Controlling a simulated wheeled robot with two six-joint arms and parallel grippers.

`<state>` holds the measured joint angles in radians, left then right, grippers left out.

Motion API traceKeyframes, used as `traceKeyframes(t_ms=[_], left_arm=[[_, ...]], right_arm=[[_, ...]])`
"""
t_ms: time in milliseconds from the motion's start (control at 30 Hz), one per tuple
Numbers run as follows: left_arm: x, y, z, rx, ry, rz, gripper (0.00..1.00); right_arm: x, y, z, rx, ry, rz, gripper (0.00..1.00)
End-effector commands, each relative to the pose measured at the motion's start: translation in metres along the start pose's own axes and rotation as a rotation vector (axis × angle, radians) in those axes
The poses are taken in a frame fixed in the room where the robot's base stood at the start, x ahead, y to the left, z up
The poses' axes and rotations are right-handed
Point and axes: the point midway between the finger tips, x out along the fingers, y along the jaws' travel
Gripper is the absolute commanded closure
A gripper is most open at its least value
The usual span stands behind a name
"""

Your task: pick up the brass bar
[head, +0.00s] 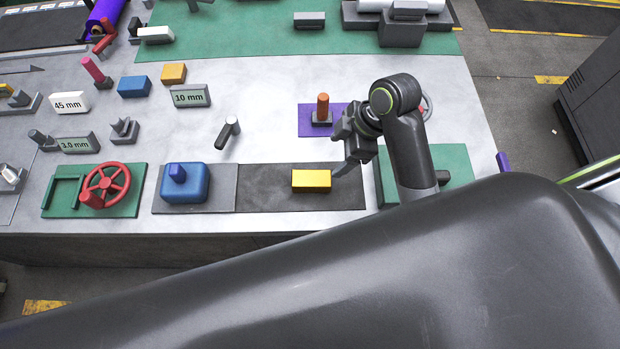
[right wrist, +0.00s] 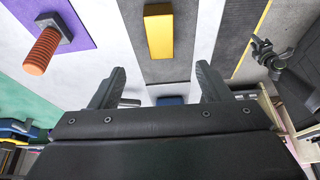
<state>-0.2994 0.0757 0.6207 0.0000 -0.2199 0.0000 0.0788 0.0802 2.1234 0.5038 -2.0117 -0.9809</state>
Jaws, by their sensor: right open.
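The brass bar (head: 311,181) is a yellow block lying flat on a dark grey mat (head: 270,185) near the table's front edge. It also shows in the right wrist view (right wrist: 159,35), top middle. My right gripper (head: 343,155) is above and just right of the bar in the head view, apart from it. In the right wrist view its two fingers (right wrist: 160,75) are spread with nothing between them. My left gripper is not in the head view. A dark claw-like shape (right wrist: 270,58) at the right of the wrist view may be it; its jaws are unclear.
A purple mat (head: 308,112) with an orange handle (head: 323,106) stands just behind the bar. A blue block (head: 184,183) is to its left, then a red wheel (head: 106,186). A green mat (head: 450,160) lies to the right, under my arm. Bare table shows behind the dark mat.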

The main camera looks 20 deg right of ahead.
Motion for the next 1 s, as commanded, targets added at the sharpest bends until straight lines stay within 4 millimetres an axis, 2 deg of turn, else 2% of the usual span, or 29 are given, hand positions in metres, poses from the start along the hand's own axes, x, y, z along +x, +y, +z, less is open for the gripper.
traceKeyframes(t_ms=[33, 100, 167, 400, 533, 767, 1000], left_arm=[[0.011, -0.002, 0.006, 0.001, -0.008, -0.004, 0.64], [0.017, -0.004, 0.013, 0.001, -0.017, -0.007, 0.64], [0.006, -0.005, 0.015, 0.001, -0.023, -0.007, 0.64], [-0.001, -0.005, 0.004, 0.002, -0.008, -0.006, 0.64], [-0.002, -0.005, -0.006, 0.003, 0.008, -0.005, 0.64], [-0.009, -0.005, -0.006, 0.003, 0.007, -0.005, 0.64], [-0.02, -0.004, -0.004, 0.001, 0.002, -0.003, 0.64]], right_arm=[[0.019, -0.001, 0.001, 0.004, 0.004, -0.004, 0.29], [0.034, -0.001, 0.001, 0.004, 0.003, -0.004, 0.29], [0.041, -0.002, -0.001, 0.008, 0.003, -0.007, 0.29], [0.082, -0.001, -0.001, 0.005, 0.0, -0.003, 0.29], [0.094, 0.0, -0.001, 0.004, 0.001, 0.0, 0.29], [0.105, -0.001, -0.002, 0.005, -0.001, -0.002, 0.29], [0.135, -0.003, -0.004, 0.005, -0.002, -0.002, 0.29]])
